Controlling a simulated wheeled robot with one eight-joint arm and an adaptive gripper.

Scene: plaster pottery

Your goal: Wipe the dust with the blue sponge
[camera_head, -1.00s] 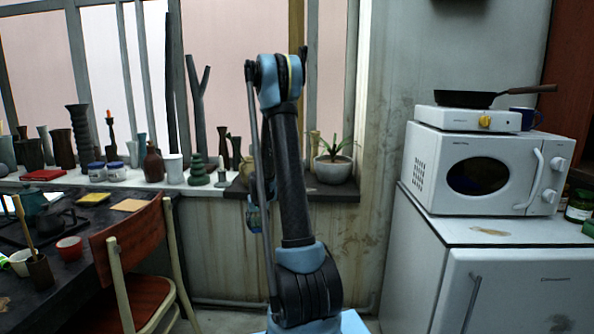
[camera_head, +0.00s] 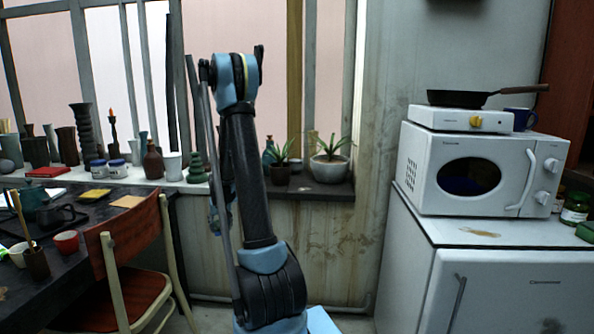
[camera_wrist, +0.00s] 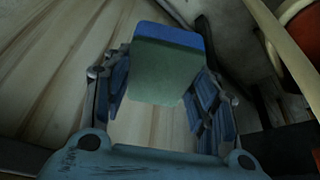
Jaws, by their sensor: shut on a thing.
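My gripper (camera_wrist: 163,88) is shut on the blue sponge (camera_wrist: 168,38), which shows a blue edge and a green face between the fingers in the wrist view. In the head view the gripper (camera_head: 221,208) is partly hidden behind my own arm, and the sponge cannot be made out there. A brownish patch that looks like dust (camera_head: 480,232) lies on top of the white fridge (camera_head: 425,222), in front of the microwave, far to the right of the gripper and apart from it.
The microwave (camera_head: 470,180) carries a hot plate and a black pan (camera_head: 460,98). Jars and a green block (camera_head: 586,231) are at the fridge top's right. A red-backed chair (camera_head: 130,240) and a cluttered dark table stand left. Potted plants (camera_head: 330,168) sit on the sill.

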